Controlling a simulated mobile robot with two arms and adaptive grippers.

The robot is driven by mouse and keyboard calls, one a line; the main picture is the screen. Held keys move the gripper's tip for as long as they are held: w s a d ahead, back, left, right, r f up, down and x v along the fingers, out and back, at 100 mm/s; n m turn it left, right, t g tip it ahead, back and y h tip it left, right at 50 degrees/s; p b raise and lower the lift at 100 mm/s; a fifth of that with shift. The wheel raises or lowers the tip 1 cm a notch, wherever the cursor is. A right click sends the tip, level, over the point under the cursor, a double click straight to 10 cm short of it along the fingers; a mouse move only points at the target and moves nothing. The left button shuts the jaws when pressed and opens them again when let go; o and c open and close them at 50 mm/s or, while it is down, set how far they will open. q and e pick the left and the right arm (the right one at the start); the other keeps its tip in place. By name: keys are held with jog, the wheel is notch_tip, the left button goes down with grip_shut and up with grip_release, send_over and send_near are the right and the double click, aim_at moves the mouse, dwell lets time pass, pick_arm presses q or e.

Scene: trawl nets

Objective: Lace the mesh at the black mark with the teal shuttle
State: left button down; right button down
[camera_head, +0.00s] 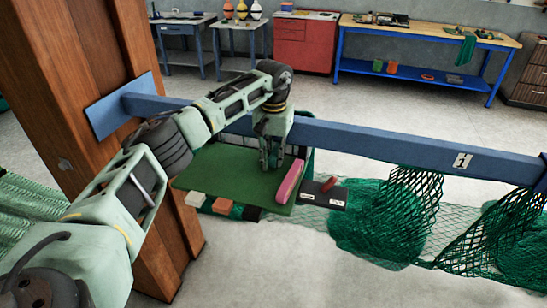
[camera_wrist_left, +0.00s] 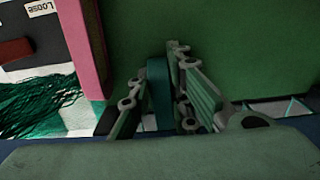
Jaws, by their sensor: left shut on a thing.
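My left gripper (camera_head: 271,162) reaches over the blue beam and points down above a green board. In the left wrist view, the gripper (camera_wrist_left: 160,92) is shut on the teal shuttle (camera_wrist_left: 158,88), a dark teal strip upright between the fingers. The shuttle is too hidden to make out in the head view. Green mesh (camera_head: 385,222) hangs below the beam to the right, bunched in places. A black patch (camera_head: 251,213) shows at the board's near edge; I cannot tell whether it is the black mark. My right gripper is not in view.
The green board (camera_head: 225,172) carries a pink bar (camera_head: 290,182) at its right. Beside it is a dark tray (camera_head: 325,198) with a red piece and labels. White (camera_head: 195,199) and orange (camera_head: 222,205) blocks sit in front.

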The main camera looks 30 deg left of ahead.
pick_arm(q)
jog(key=c, duration=1.6)
grip_release()
jog(key=shift+o, duration=0.2)
notch_tip(320, 180, up, 12)
